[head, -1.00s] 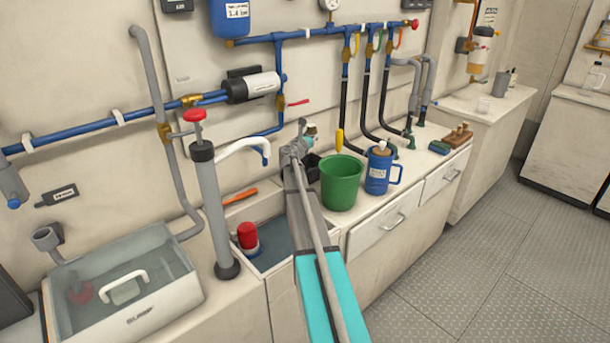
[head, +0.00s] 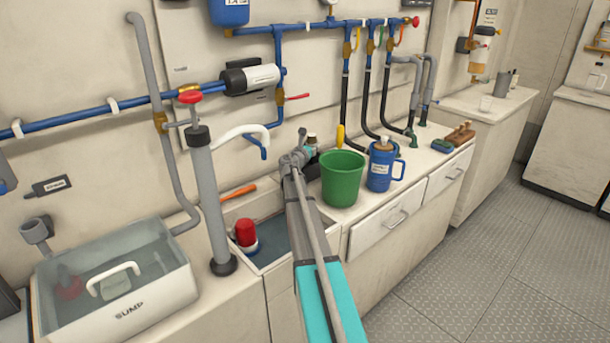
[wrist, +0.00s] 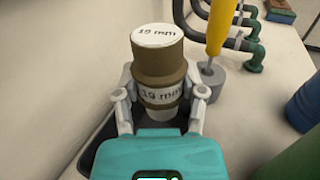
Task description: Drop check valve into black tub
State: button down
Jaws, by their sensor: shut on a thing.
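The check valve is a brown, stepped cylinder with a white top and a white band marked "19 mm" (wrist: 157,67). My gripper (wrist: 160,98) is shut on its lower part and holds it upright in the wrist view. In the head view, my gripper (head: 298,156) is left of the green bucket, with the valve's top (head: 311,139) just showing beside it. The black tub (wrist: 92,147) lies below my gripper and the valve in the wrist view. Most of the tub is hidden by my gripper, and in the head view by my arm.
A green bucket (head: 342,181) and a blue jug (head: 381,168) stand to the right on the counter. A yellow-handled tool in a grey base (wrist: 209,78) is close to the valve's right. A sink (head: 268,238) with a red-topped item (head: 246,235) is to the left.

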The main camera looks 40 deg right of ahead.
dwell(0.3)
jog(key=shift+c, duration=0.5)
grip_release()
jog(key=shift+a, duration=0.1)
jog(key=v, duration=1.2)
dwell(0.6)
